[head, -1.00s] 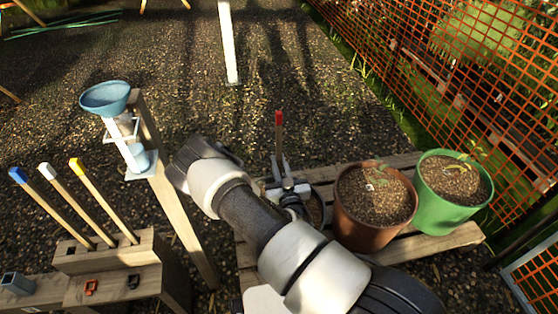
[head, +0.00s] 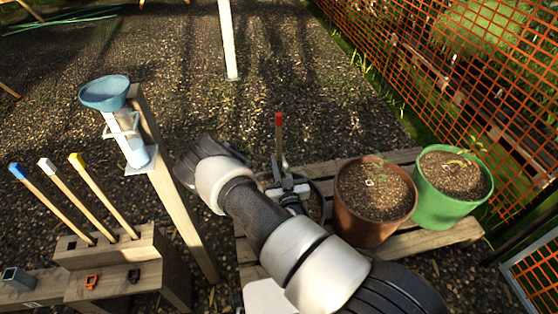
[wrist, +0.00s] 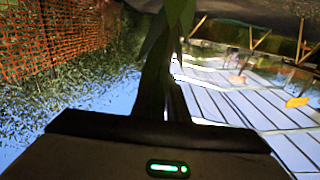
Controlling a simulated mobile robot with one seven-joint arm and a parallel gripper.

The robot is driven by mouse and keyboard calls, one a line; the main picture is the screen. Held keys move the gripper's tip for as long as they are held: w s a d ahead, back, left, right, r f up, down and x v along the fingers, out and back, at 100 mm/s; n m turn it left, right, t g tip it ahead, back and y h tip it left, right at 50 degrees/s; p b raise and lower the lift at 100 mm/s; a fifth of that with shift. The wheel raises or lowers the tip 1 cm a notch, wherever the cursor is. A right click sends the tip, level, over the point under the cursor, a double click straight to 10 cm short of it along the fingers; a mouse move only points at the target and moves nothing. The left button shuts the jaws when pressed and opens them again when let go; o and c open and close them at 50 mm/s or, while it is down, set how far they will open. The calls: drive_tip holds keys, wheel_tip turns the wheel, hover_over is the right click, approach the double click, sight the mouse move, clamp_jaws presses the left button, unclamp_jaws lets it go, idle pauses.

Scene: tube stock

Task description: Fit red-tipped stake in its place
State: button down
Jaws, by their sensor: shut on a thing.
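The red-tipped stake (head: 279,134) stands about upright in the head view, a thin wooden rod with a red top. My gripper (head: 284,186) is shut on it below the red tip, above the left part of a slatted pallet. The stake's lower end is hidden behind my gripper and arm. The dark rim of a round pot (head: 321,190) shows just right of my gripper, mostly hidden. I cannot tell whether the stake is in it. In the wrist view a dark upright shape (wrist: 166,90) with green at its top fills the middle; I cannot tell what it is.
A wooden block (head: 110,247) at left holds blue-, white- and yellow-tipped stakes. A post with a blue funnel (head: 105,93) stands between it and my arm. A brown pot (head: 372,222) and a green pot (head: 450,205) stand right on the pallet. Orange netting (head: 465,85) is beyond.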

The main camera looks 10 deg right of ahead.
drive_tip(key=shift+f, duration=0.5)
drive_tip(key=shift+f, duration=1.4)
drive_tip(key=c, duration=1.6)
unclamp_jaws()
drive_tip(key=shift+c, duration=0.2)
drive_tip(key=shift+s, duration=0.1)
